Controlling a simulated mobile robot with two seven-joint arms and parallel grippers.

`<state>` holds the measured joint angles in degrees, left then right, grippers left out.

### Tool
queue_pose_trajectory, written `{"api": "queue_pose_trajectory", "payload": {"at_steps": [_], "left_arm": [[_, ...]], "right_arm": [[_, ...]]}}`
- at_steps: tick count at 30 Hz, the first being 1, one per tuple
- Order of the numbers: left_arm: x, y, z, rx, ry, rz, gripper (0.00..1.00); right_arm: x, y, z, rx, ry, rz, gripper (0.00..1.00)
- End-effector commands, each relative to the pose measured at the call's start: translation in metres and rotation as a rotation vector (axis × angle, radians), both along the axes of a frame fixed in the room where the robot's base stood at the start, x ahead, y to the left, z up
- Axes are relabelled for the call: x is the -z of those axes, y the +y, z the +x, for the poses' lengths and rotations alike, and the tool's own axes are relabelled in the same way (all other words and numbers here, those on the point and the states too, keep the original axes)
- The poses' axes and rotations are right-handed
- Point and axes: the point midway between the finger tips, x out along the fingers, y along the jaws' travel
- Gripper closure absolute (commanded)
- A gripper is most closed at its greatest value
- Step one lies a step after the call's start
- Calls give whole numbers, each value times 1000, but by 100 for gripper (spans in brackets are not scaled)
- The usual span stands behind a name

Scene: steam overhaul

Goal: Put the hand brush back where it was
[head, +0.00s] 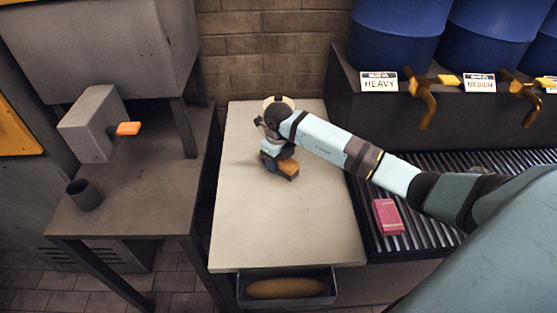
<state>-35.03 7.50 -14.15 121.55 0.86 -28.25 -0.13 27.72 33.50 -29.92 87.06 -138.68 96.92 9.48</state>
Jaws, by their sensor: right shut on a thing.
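My right arm reaches in from the right over the pale bench top (240,200). My right gripper (280,164) points down near the back middle of this top and is shut on a small block with an orange-brown top and dark sides. This block appears to be the hand brush (289,167); my gripper and wrist hide part of it. I cannot tell whether it touches the bench top. My left gripper is not in view.
A metal tray (242,290) with a long brown object (285,288) sits at the bench's front edge. A pink block (387,217) lies on the ribbed rack (415,240) at right. Blue drums (398,35) with taps stand behind. A dark cup (83,195) stands on the left table.

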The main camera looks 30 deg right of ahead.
Motion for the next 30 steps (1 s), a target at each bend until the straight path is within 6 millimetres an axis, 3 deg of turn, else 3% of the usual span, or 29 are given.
{"api": "queue_pose_trajectory", "payload": {"at_steps": [7,8,11,22,30], "left_arm": [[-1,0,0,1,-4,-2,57],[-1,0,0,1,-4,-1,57],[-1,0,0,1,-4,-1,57],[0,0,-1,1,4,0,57],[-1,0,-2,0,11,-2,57]], "right_arm": [[2,0,0,0,0,-1,70],[3,-1,0,0,0,0,49],[2,0,0,0,0,0,26],[-5,0,0,-1,-2,0,26],[-57,-1,1,-2,-5,-2,26]]}}
